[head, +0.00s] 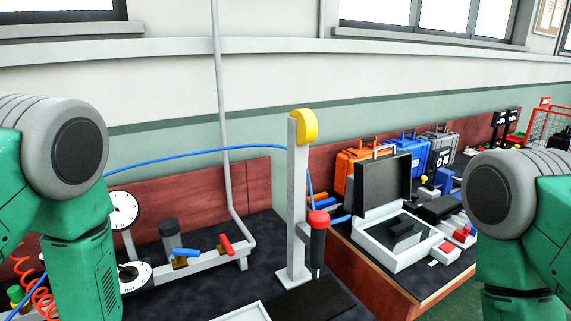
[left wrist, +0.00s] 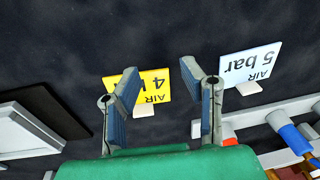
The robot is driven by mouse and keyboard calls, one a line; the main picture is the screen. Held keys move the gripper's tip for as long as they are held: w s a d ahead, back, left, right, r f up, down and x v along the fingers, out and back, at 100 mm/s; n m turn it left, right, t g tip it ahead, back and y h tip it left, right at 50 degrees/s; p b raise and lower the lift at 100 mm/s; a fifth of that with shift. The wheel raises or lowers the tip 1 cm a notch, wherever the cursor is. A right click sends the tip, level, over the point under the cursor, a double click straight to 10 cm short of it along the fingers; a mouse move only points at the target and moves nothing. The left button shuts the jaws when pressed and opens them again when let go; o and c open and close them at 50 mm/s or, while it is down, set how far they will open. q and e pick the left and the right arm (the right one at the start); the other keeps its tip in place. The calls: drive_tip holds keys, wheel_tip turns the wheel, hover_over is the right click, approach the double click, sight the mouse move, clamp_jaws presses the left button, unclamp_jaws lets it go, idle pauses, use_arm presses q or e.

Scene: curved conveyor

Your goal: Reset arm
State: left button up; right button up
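In the left wrist view my left gripper (left wrist: 158,72) has its two fingers spread apart, with nothing between them. It points over a dark bench top. A yellow sign (left wrist: 152,84) reading "AIR 4" with the rest partly covered shows behind the fingers, and a pale sign (left wrist: 250,63) reading "AIR 5 bar" is to their right. I cannot tell how far the fingers are above the bench. In the head view green and grey links of my arms show at the left and right edges. Neither gripper shows there, and my right gripper is hidden from both views.
The left bench holds round gauges (head: 124,211), a pipe with a blue handle (head: 186,253) and a red handle (head: 226,244), and a post (head: 297,210) with a yellow cap. On the right bench are an open case (head: 384,245) and orange, blue and grey cases (head: 440,148).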

use_arm(q)
drive_tip(key=s+m, duration=0.1)
drive_tip(key=s, duration=0.2)
drive_tip(key=s+d+f+m, duration=0.1)
drive_tip(key=s, duration=0.2)
drive_tip(key=s+f+m, duration=0.1)
drive_tip(key=s, duration=0.2)
drive_tip(key=shift+s+d+m+h, duration=0.2)
drive_tip(key=shift+m+h, duration=0.1)
drive_tip(key=shift+m, duration=0.1)
drive_tip(key=s+d+m, duration=0.2)
drive_tip(key=s+m, duration=0.1)
drive_tip(key=s, duration=0.4)
wheel_tip(320, 180, down, 6)
drive_tip(key=h+b, duration=0.1)
drive_tip(key=b, duration=0.6)
drive_tip(key=shift+w, duration=0.1)
drive_tip(key=shift+w, duration=0.15)
